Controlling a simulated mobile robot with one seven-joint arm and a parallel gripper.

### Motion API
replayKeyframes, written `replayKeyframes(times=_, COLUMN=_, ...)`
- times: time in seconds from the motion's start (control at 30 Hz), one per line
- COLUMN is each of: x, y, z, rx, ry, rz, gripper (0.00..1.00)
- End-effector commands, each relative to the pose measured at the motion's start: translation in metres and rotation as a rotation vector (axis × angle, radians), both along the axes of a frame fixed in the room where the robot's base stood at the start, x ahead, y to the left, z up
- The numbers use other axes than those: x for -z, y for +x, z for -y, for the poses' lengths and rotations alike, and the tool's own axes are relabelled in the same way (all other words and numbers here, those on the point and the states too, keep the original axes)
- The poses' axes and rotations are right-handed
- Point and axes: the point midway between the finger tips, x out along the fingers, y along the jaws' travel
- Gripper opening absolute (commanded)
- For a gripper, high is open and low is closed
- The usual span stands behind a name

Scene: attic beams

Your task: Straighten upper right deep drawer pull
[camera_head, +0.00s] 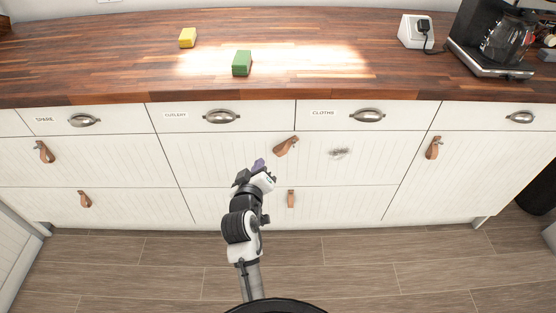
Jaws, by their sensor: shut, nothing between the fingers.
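A brown leather pull (286,147) hangs on the wide upper deep drawer (225,150) in the middle of the cabinet. It is skewed well off vertical, its upper end to the right and its lower end to the left. At the far right, another leather pull (433,148) sits on the right-hand front (470,165) with a slight tilt. My gripper (259,163) is shut and empty, just left of and below the skewed pull's lower end, apparently apart from it. Its depth from the drawer front is hard to tell.
A grey scuff (339,152) marks the same drawer front. Below, a leather pull (291,199) hangs straight. Metal cup pulls (221,116) line the shallow drawers above. The wooden counter (110,62) holds a yellow block (188,38), a green block (242,63) and a coffee maker (490,45).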

Motion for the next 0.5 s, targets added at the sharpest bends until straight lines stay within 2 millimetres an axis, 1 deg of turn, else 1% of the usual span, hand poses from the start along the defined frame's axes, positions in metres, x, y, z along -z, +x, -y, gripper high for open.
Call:
replayKeyframes(times=0.07, x=0.002, y=0.004, z=0.004, rx=0.007, ry=-0.003, rz=-0.007, gripper=0.00)
replayKeyframes(times=0.17, x=0.004, y=0.016, z=0.005, rx=0.007, ry=-0.004, rz=-0.006, gripper=0.00)
replayKeyframes(times=0.27, x=0.006, y=0.034, z=0.007, rx=0.005, ry=-0.002, rz=-0.005, gripper=0.00)
replayKeyframes(times=0.5, x=0.015, y=0.085, z=0.015, rx=0.005, ry=0.000, rz=-0.003, gripper=0.00)
